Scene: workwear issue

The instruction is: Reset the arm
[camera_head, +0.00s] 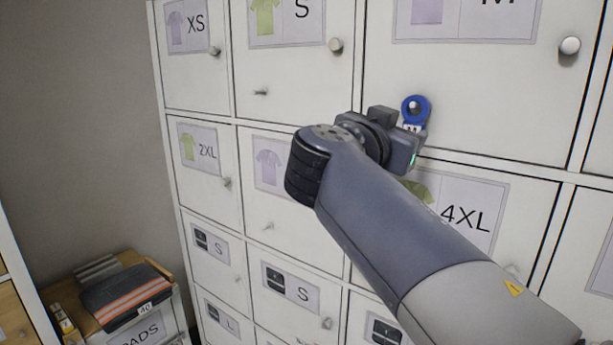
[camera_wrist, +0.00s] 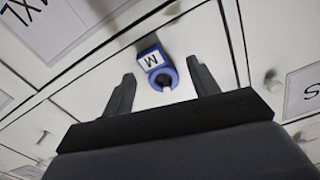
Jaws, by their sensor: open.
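My gripper (camera_wrist: 165,92) is open in the wrist view, with its two dark fingers apart and nothing held between them. In the head view my arm reaches up from the lower right, and the gripper end is in front of the locker doors, its fingers mostly hidden. A blue ring-shaped tag marked M (camera_head: 415,110) hangs at the door labelled M, just beyond the gripper. The same blue tag (camera_wrist: 152,62) shows ahead of and between the fingertips in the wrist view. I cannot tell whether the fingers touch it.
A wall of white lockers (camera_head: 290,90) with round knobs and size labels stands close in front. The 4XL door (camera_head: 530,220) is partly behind my arm. At lower left, folded dark clothing with orange stripes (camera_head: 125,300) lies on a box labelled PADS.

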